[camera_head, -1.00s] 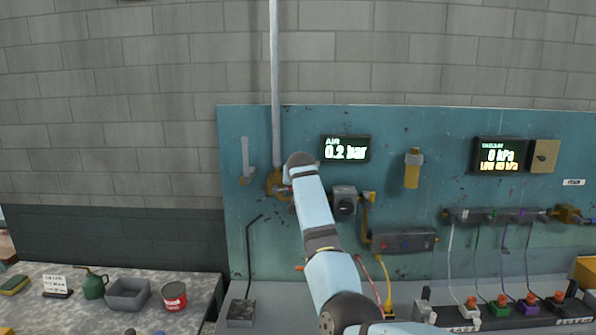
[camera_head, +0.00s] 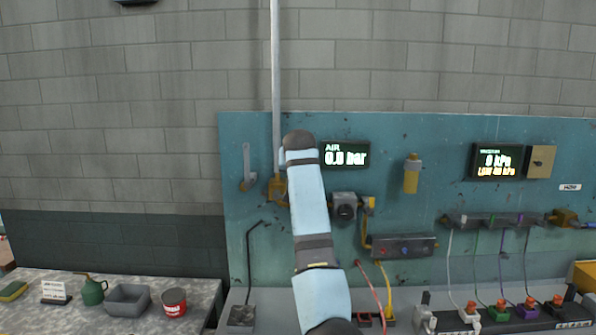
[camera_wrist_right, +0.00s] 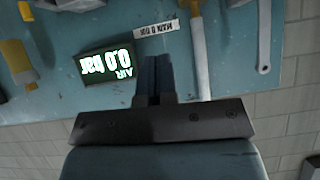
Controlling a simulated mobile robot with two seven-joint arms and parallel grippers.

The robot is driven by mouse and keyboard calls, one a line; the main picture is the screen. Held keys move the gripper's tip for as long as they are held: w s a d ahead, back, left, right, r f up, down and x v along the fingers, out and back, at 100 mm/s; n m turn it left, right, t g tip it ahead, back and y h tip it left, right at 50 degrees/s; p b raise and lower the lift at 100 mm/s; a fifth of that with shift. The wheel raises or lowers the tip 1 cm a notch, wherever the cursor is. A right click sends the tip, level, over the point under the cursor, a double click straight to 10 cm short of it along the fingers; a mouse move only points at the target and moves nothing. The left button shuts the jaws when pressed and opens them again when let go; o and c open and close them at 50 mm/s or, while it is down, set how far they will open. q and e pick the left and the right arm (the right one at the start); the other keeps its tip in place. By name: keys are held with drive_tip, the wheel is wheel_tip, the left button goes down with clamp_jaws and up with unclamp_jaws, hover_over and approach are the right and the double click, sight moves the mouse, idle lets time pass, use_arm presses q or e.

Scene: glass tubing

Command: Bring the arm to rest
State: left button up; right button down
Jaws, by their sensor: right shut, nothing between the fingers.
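My right arm (camera_head: 309,205) reaches up from the bottom middle in the head view, in front of the teal panel. Its gripper is hidden behind the wrist there. In the right wrist view my right gripper (camera_wrist_right: 154,75) shows its dark fingers shut together and empty. A pale upright bar (camera_wrist_right: 197,62) stands beside the fingers with a visible gap. The air display (camera_head: 344,153) reads 0.0 bar and also shows upside down in the wrist view (camera_wrist_right: 108,67). A brass-coloured valve (camera_head: 277,187) sits at the pipe's lower end. My left gripper is not seen.
A grey pipe (camera_head: 276,70) runs up the wall. A grey lever (camera_head: 247,165) hangs left of it. A regulator (camera_head: 344,205), a manifold (camera_head: 404,246) and a vacuum display (camera_head: 497,160) project from the panel. A bench with a grey tray (camera_head: 127,300) and red tin (camera_head: 173,302) stands lower left.

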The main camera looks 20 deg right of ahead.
drive_tip(key=shift+w+d+f, duration=0.1)
drive_tip(key=shift+d, duration=0.05)
drive_tip(key=s+f+n, duration=0.1)
drive_tip(key=s+f, duration=0.2)
drive_tip(key=f, duration=0.8)
drive_tip(key=s+f+n, duration=0.1)
drive_tip(key=s+f, duration=0.1)
drive_tip(key=f, duration=0.8)
drive_tip(key=s+a+f+n+t+y, duration=0.1)
drive_tip(key=s+a+f+n, duration=0.1)
drive_tip(key=s+f, duration=0.55)
drive_tip(key=s+a+f+n+y, duration=0.1)
drive_tip(key=s+a+f, duration=0.3)
drive_tip(key=f, duration=0.6)
drive_tip(key=s+a+f+n+y, duration=0.1)
drive_tip(key=s+a+f+y, duration=0.1)
drive_tip(key=s, duration=0.9)
drive_tip(key=s+a+f+n+y, duration=0.1)
drive_tip(key=s+a+f, duration=0.4)
drive_tip(key=s, duration=0.7)
drive_tip(key=s+a+f+n+y, duration=0.1)
drive_tip(key=s+a+f+y, duration=0.1)
drive_tip(key=s+a+f, duration=0.2)
drive_tip(key=s+f, duration=0.3)
drive_tip(key=s, duration=0.5)
drive_tip(key=shift+s+y, duration=0.25)
drive_tip(key=shift+y, duration=0.15)
